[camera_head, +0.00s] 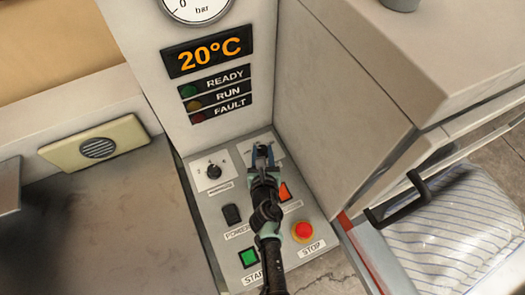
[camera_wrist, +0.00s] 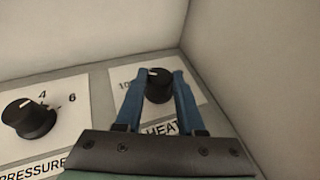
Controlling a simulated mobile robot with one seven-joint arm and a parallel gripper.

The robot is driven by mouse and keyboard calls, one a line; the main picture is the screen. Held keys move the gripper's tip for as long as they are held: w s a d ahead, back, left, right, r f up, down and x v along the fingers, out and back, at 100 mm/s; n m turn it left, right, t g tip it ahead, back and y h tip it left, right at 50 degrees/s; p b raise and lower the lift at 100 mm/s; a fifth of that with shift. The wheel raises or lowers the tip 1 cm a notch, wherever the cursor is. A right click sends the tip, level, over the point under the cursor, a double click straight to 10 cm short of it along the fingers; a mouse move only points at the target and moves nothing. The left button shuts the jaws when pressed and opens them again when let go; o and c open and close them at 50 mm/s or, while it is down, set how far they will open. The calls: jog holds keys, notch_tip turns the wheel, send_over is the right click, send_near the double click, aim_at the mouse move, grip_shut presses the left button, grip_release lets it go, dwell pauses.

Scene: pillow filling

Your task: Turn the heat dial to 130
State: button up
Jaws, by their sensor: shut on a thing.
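The black heat dial (camera_wrist: 158,88) sits on a white plate marked HEAT in the wrist view, its white mark near the top. My gripper (camera_wrist: 160,80) has its two blue fingers on either side of the dial and is shut on it. In the head view my gripper (camera_head: 263,155) reaches over the panel and mostly hides the heat dial. The orange display (camera_head: 208,53) reads 20°C. A "10" shows left of the dial; the rest of its scale is hidden by the fingers.
The pressure dial (camera_wrist: 30,118) stands to the left. On the panel are a black power switch (camera_head: 232,214), a green start button (camera_head: 249,257), an orange-red switch (camera_head: 285,192) and a red stop button (camera_head: 303,231). A beige cabinet wall (camera_head: 340,110) rises close on the right.

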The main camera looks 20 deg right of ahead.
grip_shut()
jog(key=shift+f+b, duration=0.1)
jog(key=shift+b, duration=0.35)
jog(key=shift+a+f+m+h+b, duration=0.1)
jog(key=shift+f+m+h+b, duration=0.05)
jog(key=shift+m+h+b, duration=0.6)
jog(key=m+g+h+b, duration=0.1)
jog(key=m+h+b, duration=0.1)
jog(key=b, duration=0.1)
jog(key=shift+w+a+g, duration=0.2)
jog(key=shift+g, duration=0.2)
jog(key=m+g+h+b, duration=0.2)
jog(key=m, duration=0.1)
jog(key=m+g+h+b, duration=0.1)
jog(key=g, duration=0.1)
jog(key=shift+w+a+m+h+b, duration=0.15)
jog(key=shift+w+m+h+b, duration=0.1)
jog(key=shift+b, duration=0.1)
jog(key=m+g+h+b, duration=0.1)
jog(key=m+g+b, duration=0.1)
jog(key=g, duration=0.1)
jog(key=shift+w+m+b, duration=0.1)
jog(key=shift+m+b, duration=0.2)
jog(key=shift+b, duration=0.1)
jog(key=shift+r+m+g+b, duration=0.2)
jog(key=shift+m+g+b, duration=0.3)
jog(key=shift+g, duration=0.4)
